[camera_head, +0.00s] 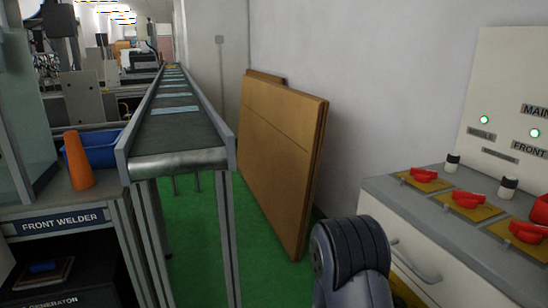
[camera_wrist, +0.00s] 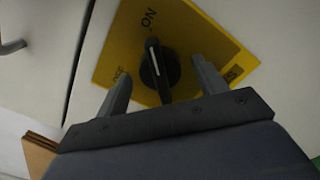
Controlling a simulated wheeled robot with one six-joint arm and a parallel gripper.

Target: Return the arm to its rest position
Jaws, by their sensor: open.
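My gripper (camera_wrist: 159,67) shows in the wrist view with its two grey fingers spread apart and nothing held between them. In the wrist view a black rotary knob (camera_wrist: 165,80) on a yellow plate (camera_wrist: 210,38) lies in front of the gap between the fingers. The knob's white mark points roughly toward the word ON; I cannot tell how far the fingers are from it. In the head view my dark grey arm (camera_head: 350,262) stands at the lower right, and the gripper itself is hidden there.
A grey-topped cabinet (camera_head: 420,240) with several red switches (camera_head: 468,200) is at the right. Brown boards (camera_head: 275,150) lean on the wall. A conveyor (camera_head: 175,130) runs away at the left, beside an orange cone (camera_head: 78,160) and a blue bin (camera_head: 100,150). Green floor (camera_head: 200,240) is clear between.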

